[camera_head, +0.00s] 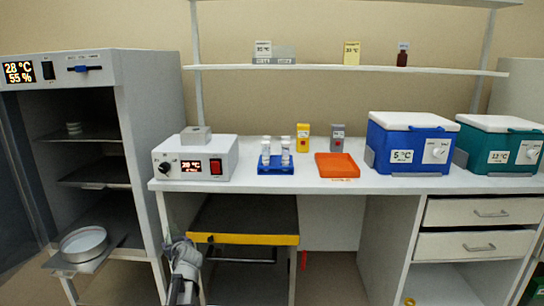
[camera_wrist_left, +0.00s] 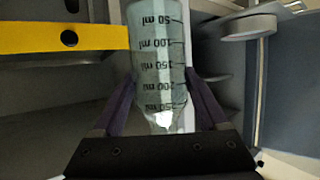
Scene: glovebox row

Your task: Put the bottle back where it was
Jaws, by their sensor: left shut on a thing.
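A clear graduated bottle (camera_wrist_left: 160,50) with dark ml marks shows in the left wrist view. The marks appear upside down there. My left gripper (camera_wrist_left: 160,88) is shut on it, with one dark finger on each side. In the head view my left gripper (camera_head: 184,258) is low in front of the bench, left of the yellow-edged dark shelf (camera_head: 250,240). I cannot clearly make out the bottle there. My right gripper is not in view.
An open cabinet (camera_head: 150,110) stands at the left, with a round pan (camera_head: 84,243) on its lowest shelf. The bench carries a heater box (camera_head: 215,155), a blue vial rack (camera_head: 276,168), an orange tray (camera_head: 337,170), a blue cooler (camera_head: 410,145) and a teal cooler (camera_head: 497,150).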

